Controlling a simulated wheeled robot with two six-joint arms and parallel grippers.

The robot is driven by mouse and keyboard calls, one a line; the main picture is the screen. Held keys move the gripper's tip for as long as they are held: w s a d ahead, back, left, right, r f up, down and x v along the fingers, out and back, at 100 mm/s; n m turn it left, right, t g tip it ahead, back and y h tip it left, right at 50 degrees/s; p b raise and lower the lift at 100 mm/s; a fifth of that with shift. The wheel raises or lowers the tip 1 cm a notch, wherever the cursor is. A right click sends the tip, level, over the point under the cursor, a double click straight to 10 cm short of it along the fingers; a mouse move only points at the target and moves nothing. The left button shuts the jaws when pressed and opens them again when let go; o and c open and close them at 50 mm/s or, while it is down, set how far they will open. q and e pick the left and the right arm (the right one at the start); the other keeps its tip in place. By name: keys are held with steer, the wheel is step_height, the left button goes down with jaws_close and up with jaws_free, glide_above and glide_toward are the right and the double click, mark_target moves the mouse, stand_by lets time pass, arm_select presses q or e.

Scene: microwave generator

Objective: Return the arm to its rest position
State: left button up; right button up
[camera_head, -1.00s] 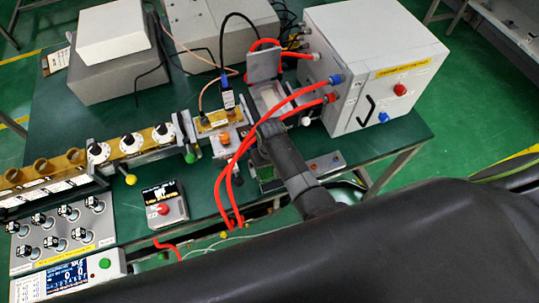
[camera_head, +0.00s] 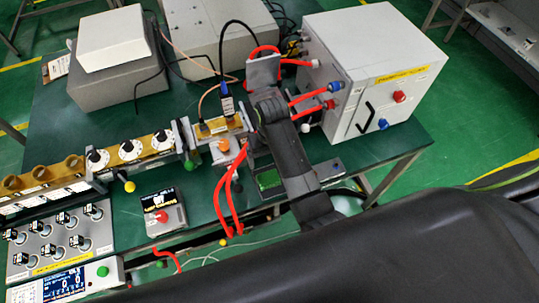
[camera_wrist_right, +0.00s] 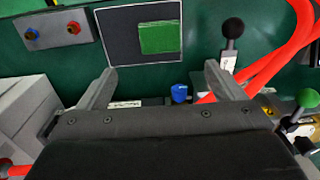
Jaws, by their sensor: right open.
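My right arm, dark grey, rises from the lower right in the head view. Its wrist and right gripper (camera_head: 266,108) are over the table, in front of the white cabinet (camera_head: 372,75). The arm covers part of the grey bracket (camera_head: 264,70) and crosses in front of the red hoses (camera_head: 308,97). In the wrist view the two fingers of the right gripper (camera_wrist_right: 159,70) are spread wide, with nothing held between them. A green square screen (camera_wrist_right: 160,38) lies beyond the fingertips. My left gripper is in neither view.
The green table (camera_head: 205,180) holds a row of dial units (camera_head: 130,149), a knob panel (camera_head: 62,238), a small display box (camera_head: 164,210) and grey boxes (camera_head: 115,65) at the back. Red hoses loop near the arm. A black-knobbed lever (camera_wrist_right: 232,30) stands beside the right finger.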

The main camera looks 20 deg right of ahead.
stand_by(0.3)
steer(key=s+d+m+t+h, duration=0.1)
steer(key=s+d+t, duration=0.1)
steer(key=s+d, duration=1)
steer(key=s+d+r+t+h, duration=0.1)
steer(key=s+d+r, duration=0.15)
steer(key=s, duration=0.35)
steer(key=s+d+r+t, duration=0.1)
steer(key=s+d+r, duration=0.15)
steer(key=s, duration=0.25)
step_height(320, 180, down, 29)
steer(key=g+b, duration=0.2)
steer(key=b, duration=0.4)
steer(key=s+f+b, duration=0.2)
steer(key=s+f, duration=0.5)
steer(key=f, duration=0.3)
steer(key=s+f+b, duration=0.2)
steer(key=s+f, duration=0.6)
steer(key=f, duration=0.3)
steer(key=shift+s+a+f+g+y, duration=0.2)
steer(key=shift+s+f+g+y, duration=0.1)
steer(key=shift+g, duration=0.1)
